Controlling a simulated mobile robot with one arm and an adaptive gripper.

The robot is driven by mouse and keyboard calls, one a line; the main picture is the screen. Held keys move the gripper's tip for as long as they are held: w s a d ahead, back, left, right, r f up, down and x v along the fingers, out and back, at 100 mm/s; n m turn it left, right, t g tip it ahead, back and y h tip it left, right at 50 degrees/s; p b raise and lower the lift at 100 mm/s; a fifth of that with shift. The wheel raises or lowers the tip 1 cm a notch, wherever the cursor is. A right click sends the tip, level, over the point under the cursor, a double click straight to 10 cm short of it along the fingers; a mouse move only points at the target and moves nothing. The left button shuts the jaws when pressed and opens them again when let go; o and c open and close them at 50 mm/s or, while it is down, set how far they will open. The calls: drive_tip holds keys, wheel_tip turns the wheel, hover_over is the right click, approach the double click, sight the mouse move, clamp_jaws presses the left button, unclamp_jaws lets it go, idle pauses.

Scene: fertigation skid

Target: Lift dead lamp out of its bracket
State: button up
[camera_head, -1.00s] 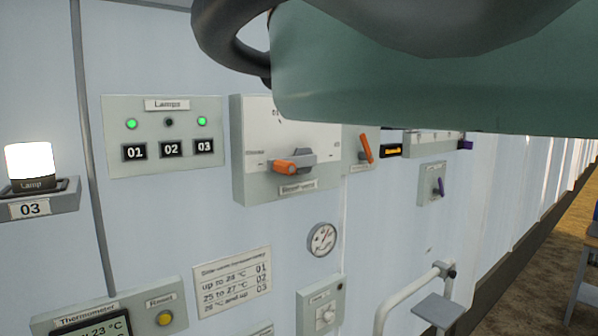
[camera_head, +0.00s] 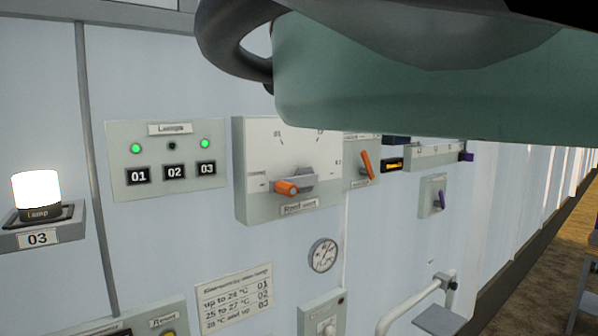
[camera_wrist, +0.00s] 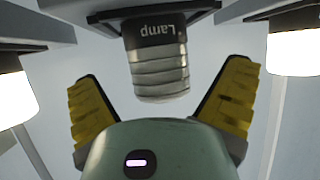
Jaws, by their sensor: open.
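The dead lamp (camera_wrist: 158,68) is unlit and grey, with ridged rings and a dark collar reading "Lamp". It shows upside down at the top middle of the wrist view, its collar against a dark bracket (camera_wrist: 150,13). My gripper (camera_wrist: 165,80) is open, with one yellow-padded finger on each side of the lamp. A gap shows between each finger and the lamp in the picture; depth is hard to tell. In the head view, the dead lamp and my gripper's fingers are not visible.
Lit lamps flank the dead one in the wrist view, left (camera_wrist: 12,90) and right (camera_wrist: 293,52). In the head view, a lit lamp (camera_head: 37,190) sits in bracket 03 (camera_head: 38,238). On the Lamps panel (camera_head: 170,145), 01 and 03 are green; 02 is dark. My green arm part covers the upper right.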

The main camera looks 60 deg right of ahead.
drive_tip(key=shift+p+x, duration=1.35)
drive_tip(key=shift+p, duration=0.75)
drive_tip(key=shift+w+d+f+p, duration=0.2)
drive_tip(key=shift+w+p, duration=0.25)
drive_tip(key=shift+p, duration=0.15)
drive_tip(key=shift+w+f, duration=0.1)
drive_tip(key=shift+f, duration=0.05)
drive_tip(key=shift+a, duration=0.1)
drive_tip(key=c, duration=1.4)
drive_tip(key=shift+r+b, duration=0.3)
drive_tip(key=shift+b, duration=0.3)
drive_tip(key=shift+c, duration=0.2)
